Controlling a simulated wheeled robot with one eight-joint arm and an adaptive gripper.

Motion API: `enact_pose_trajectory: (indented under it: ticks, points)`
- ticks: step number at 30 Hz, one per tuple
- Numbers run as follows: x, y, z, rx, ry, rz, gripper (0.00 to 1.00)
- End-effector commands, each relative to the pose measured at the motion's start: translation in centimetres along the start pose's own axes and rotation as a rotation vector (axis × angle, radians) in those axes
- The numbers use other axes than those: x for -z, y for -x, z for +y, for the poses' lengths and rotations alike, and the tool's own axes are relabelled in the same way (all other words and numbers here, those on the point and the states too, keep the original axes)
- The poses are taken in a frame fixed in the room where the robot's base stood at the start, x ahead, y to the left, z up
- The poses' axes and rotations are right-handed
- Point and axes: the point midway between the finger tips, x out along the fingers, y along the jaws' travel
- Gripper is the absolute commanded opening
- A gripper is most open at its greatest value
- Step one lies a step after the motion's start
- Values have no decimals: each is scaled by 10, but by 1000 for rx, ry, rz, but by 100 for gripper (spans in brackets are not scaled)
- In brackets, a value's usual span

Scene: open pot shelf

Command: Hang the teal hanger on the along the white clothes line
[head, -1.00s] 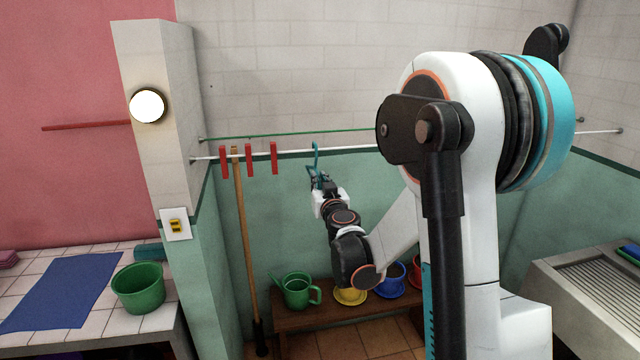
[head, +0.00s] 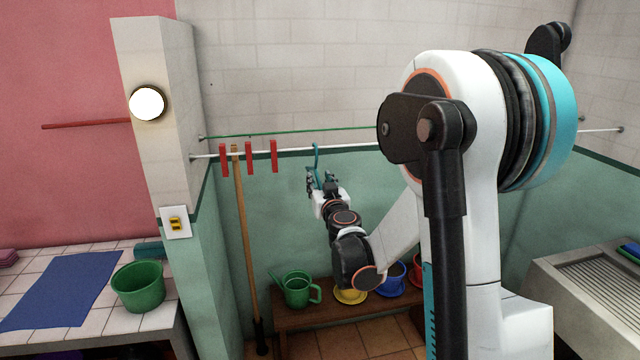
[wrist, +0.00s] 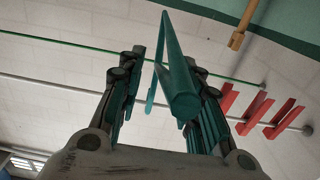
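The teal hanger (head: 316,158) is upright at the white clothes line (head: 345,149), to the right of the red pegs. Its hook reaches up to the line and appears to be over it. In the wrist view the hanger (wrist: 181,92) lies between my fingers, with a clear gap on its left and the right finger partly behind it. My gripper (head: 320,180) is just below the line with its fingers spread; they also show apart in the wrist view (wrist: 163,95). The hanger's lower part is hidden by the gripper in the head view.
Red pegs (head: 249,158) hang on the white line at left. A green line (head: 290,133) runs behind it. A wooden-handled pole (head: 244,240) stands at left. Below, a bench (head: 315,316) holds a green watering can (head: 297,290) and coloured pots.

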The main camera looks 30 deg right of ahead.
Motion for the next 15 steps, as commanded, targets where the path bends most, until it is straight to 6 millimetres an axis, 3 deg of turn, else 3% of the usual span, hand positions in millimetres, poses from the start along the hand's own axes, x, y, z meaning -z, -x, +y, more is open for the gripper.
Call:
enact_pose_trajectory:
  ticks: [15]
  points:
    - [0,92,0,0,0,-1,33]
